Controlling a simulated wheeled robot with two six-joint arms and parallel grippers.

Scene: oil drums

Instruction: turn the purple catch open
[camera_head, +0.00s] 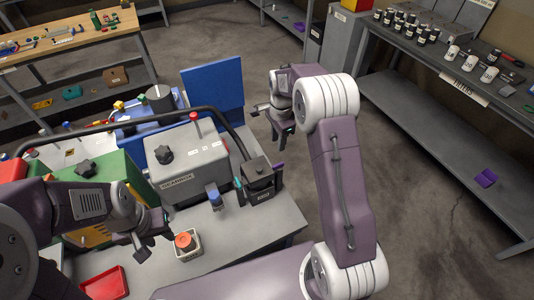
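A small purple catch (278,167) shows at the upper right edge of a dark box (258,181) on the workbench, beside the grey gearbox (188,164). The catch is small, and I cannot tell its exact angle. My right gripper (272,122) hangs in the air above and beyond the dark box, apart from the catch, with its fingers spread and nothing between them. My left gripper (154,235) is over the front of the bench, left of a red-orange button in a pale box (187,244). Its fingers look spread and empty.
A blue panel (214,88) stands behind the gearbox. A dark curved rail (150,116) runs over the bench. A blue-topped part (215,197) stands before the gearbox, and a red tray (104,284) lies at front left. Bare bench top (240,233) lies right of the button box.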

